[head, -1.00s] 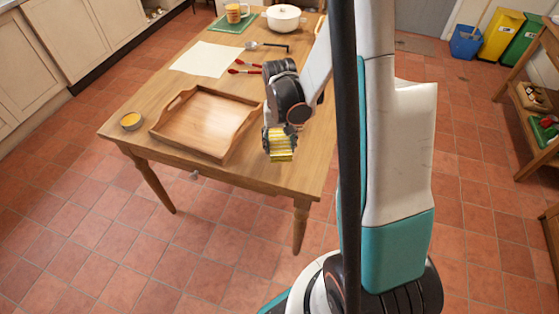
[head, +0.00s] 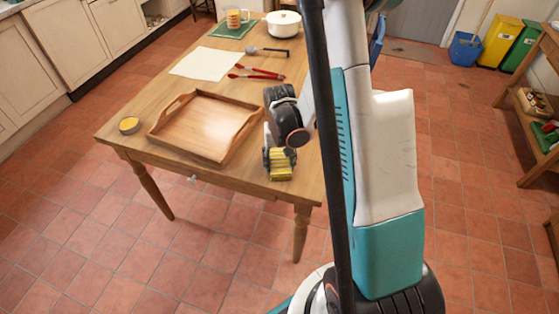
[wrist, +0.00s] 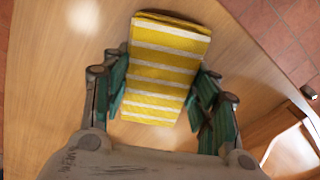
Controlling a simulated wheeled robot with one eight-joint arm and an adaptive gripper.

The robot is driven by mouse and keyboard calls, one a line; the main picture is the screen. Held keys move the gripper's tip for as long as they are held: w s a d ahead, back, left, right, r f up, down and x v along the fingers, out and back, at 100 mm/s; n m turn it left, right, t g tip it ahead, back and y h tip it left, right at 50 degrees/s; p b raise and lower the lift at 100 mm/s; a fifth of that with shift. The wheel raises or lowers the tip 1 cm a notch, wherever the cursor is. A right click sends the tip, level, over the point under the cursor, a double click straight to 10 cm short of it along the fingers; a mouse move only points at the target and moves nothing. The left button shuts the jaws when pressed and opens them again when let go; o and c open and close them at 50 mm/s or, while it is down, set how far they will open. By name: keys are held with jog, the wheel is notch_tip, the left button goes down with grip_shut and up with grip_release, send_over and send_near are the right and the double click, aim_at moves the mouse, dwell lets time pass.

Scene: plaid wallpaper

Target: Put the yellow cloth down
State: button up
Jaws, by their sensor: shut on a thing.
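The yellow cloth (wrist: 165,65) is folded and has white stripes. In the wrist view it lies between the two green-padded fingers of my gripper (wrist: 160,105). In the head view my gripper (head: 279,160) points down at the near right part of the wooden table (head: 235,180), with the cloth (head: 281,172) at its fingertips. My gripper is shut on the cloth. The cloth is at or close above the tabletop; I cannot tell whether it touches.
A wooden tray (head: 207,125) stands left of my gripper. The near table edge is close.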

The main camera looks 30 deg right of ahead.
aim_at(279, 161)
jog(key=o, duration=1.3)
notch_tip(279, 161, up, 12)
jog(key=p, duration=0.5)
jog(key=shift+r, duration=0.15)
jog(key=s+a+r+n+t, duration=0.2)
jog(key=a+r, duration=0.3)
jog(key=r, duration=0.3)
jog(key=s+a+r+n+t, duration=0.2)
jog(key=a+r, duration=0.3)
jog(key=r, duration=0.2)
jog(key=s+a+r+n+t, duration=0.1)
jog(key=s+a+r+t, duration=0.2)
jog(key=s, duration=0.6)
notch_tip(279, 161, up, 2)
jog(key=shift+a+n, duration=0.4)
jog(key=shift+a, duration=0.2)
